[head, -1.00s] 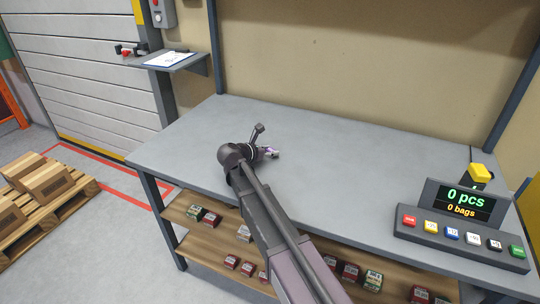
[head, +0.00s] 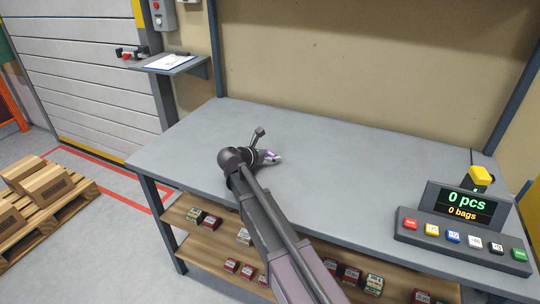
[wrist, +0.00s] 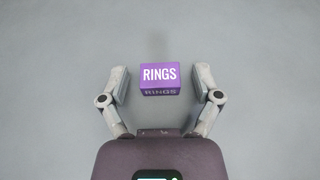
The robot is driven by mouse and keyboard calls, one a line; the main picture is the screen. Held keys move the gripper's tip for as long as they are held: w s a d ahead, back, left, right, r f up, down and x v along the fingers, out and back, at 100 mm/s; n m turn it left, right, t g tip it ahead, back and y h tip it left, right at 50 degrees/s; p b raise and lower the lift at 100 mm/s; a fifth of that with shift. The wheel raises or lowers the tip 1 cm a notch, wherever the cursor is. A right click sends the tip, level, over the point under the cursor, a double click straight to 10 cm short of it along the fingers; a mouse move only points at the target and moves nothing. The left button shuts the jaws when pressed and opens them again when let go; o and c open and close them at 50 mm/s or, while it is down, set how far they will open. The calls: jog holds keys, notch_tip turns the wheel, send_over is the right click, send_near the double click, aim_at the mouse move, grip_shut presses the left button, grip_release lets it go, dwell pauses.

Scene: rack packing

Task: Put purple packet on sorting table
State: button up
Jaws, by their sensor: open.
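The purple packet (wrist: 160,79), labelled RINGS, rests on the grey sorting table (head: 330,165). In the wrist view it lies between the two fingers of my gripper (wrist: 160,84), with a gap on each side. The fingers are open and do not touch it. In the head view my gripper (head: 272,158) is low over the middle-left of the table, and a small patch of purple (head: 267,154) shows by the fingers. My arm hides part of the table's front.
A counter console (head: 457,210) with coloured buttons reads 0 pcs and 0 bags at the table's right. Several small boxes (head: 350,275) lie on the wooden shelf below. A pallet with cartons (head: 45,185) stands at left. Most of the tabletop is clear.

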jog(key=shift+r, duration=0.1)
jog(key=shift+r, duration=0.1)
jog(key=p+v, duration=0.5)
jog(key=v, duration=0.7)
jog(key=shift+d, duration=0.1)
dwell(0.5)
